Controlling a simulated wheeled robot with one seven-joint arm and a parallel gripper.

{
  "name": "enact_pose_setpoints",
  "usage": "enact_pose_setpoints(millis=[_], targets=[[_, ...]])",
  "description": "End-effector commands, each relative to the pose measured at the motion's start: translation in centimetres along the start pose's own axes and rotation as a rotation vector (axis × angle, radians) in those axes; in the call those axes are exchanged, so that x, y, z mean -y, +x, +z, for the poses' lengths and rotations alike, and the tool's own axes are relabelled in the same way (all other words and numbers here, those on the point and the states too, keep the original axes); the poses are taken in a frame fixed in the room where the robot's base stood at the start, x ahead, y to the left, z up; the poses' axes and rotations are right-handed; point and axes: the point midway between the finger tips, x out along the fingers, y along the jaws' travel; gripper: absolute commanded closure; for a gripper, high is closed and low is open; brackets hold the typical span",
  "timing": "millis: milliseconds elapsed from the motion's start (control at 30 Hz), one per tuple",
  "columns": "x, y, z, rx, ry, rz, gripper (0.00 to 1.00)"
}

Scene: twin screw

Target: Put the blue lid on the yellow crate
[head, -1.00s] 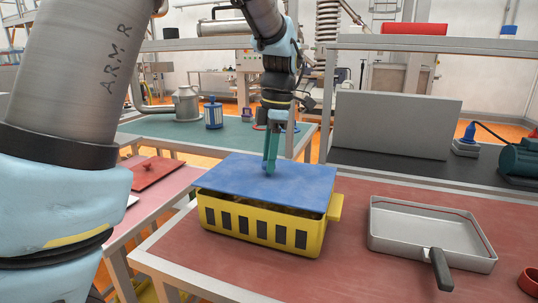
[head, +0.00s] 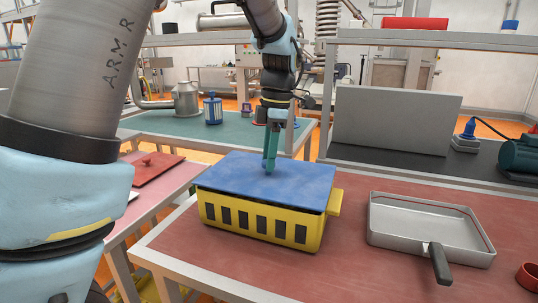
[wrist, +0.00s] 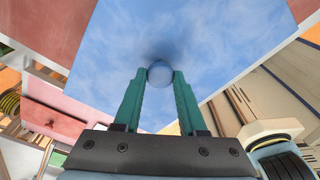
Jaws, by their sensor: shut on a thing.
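The blue lid (head: 285,183) is a flat, roughly level panel over the yellow crate (head: 262,228). A thin dark gap shows between the lid's front edge and the crate rim; I cannot tell whether they touch. My gripper (head: 269,168) is above the lid's middle, pointing down. In the wrist view, my gripper (wrist: 160,78) is shut on the lid's round knob (wrist: 160,75), one fingertip on each side. The lid (wrist: 215,40) hides the crate's inside. The crate has dark slots along its front and a handle at its right end.
A grey pan (head: 425,225) with a black handle stands right of the crate on the red table (head: 200,262). A red cup (head: 528,278) is at the right edge. A red lid (head: 158,165) lies on the left table. A grey panel (head: 395,122) stands behind.

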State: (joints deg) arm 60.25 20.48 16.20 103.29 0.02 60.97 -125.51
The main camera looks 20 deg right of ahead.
Motion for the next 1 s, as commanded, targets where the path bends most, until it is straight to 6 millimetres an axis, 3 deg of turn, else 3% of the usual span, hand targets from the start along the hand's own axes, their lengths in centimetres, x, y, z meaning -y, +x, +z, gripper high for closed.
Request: enact_pose_setpoints(millis=[1000], targets=[[0.02,0.53,0.06,-0.001,0.0,-0.001,1.0]])
